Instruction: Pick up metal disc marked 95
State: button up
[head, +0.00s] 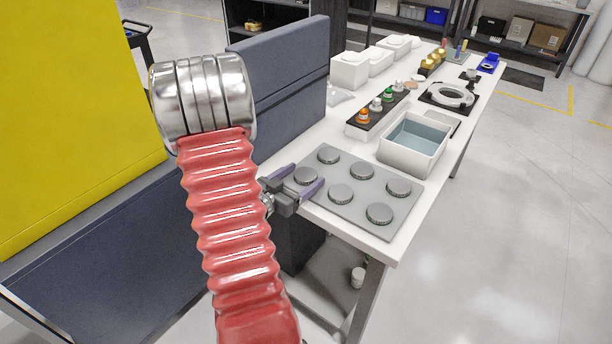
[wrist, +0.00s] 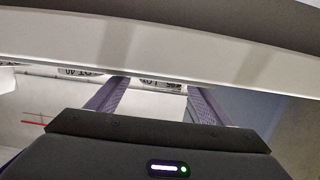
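Several round metal discs sit on a grey plate (head: 352,168) at the near end of the white table in the head view. My gripper (head: 306,180) has its two purple fingers spread at the plate's left edge, one on either side of the near-left disc (head: 305,174). In the wrist view my gripper (wrist: 157,88) is open, with a disc edge (wrist: 160,85) between the fingertips. Another disc edge (wrist: 80,72) shows to the left. Dark markings show on both edges, but I cannot read a 95. Contact with the fingers is not clear.
A white bin (head: 413,142) stands behind the plate. A blue-grey partition (head: 290,80) runs along the table's left side. My red ribbed arm cover fills the near left.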

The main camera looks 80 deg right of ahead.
aim_at(302, 178)
jog(key=c, duration=1.2)
jog(key=shift+r, duration=0.15)
notch_tip(302, 178, up, 10)
